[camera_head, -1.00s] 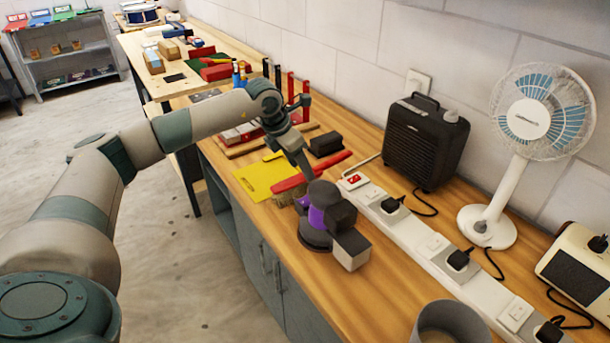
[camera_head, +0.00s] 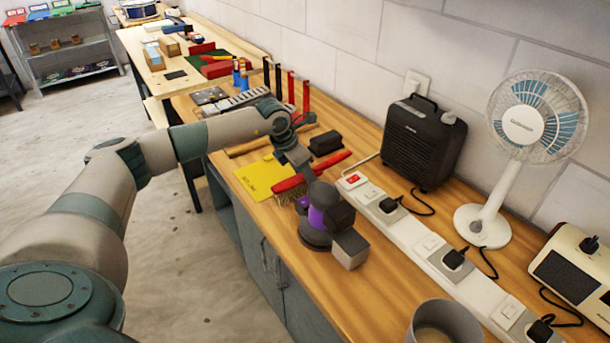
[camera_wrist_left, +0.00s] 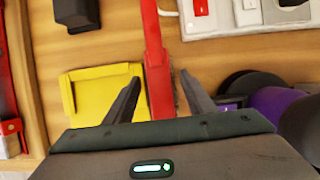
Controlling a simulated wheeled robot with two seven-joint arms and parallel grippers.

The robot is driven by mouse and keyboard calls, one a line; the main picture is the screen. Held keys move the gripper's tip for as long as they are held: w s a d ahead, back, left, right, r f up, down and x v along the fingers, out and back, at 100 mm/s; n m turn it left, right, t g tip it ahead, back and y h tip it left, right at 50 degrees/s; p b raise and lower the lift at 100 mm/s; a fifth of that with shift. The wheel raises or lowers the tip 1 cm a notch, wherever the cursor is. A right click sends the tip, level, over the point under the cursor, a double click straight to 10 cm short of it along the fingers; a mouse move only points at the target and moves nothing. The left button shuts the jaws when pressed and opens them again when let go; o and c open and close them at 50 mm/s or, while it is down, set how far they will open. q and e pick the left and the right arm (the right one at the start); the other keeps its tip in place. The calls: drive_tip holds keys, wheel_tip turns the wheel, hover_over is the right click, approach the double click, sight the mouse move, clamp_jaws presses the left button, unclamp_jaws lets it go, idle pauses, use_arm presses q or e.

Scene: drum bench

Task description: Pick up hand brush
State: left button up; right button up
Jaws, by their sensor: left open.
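The hand brush (camera_head: 327,173) has a red handle and back with pale bristles. It lies on the wooden bench beside a yellow sheet-like item (camera_head: 262,178). My left gripper (camera_head: 305,168) is over the brush in the head view. In the left wrist view the open fingers (camera_wrist_left: 160,95) stand on either side of the red brush (camera_wrist_left: 155,50), with gaps between them and it. The lower part of the brush is hidden behind the gripper body there. My right gripper is not in view.
A purple and dark grey tool (camera_head: 325,215) stands close to the brush. A black block (camera_head: 325,143) lies behind it. A white power strip (camera_head: 420,240), a black heater (camera_head: 423,142) and a fan (camera_head: 520,150) stand to the right. A grey round container (camera_head: 445,322) is at the front.

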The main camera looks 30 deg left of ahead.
use_arm(q)
clamp_jaws()
drive_tip(key=shift+r, duration=0.1)
drive_tip(key=shift+w+r+b, duration=0.1)
drive_tip(key=shift+r+b, duration=0.2)
drive_tip(key=shift+r, duration=0.15)
wheel_tip(320, 180, up, 8)
drive_tip(key=b, duration=0.3)
drive_tip(key=shift+r, duration=0.55)
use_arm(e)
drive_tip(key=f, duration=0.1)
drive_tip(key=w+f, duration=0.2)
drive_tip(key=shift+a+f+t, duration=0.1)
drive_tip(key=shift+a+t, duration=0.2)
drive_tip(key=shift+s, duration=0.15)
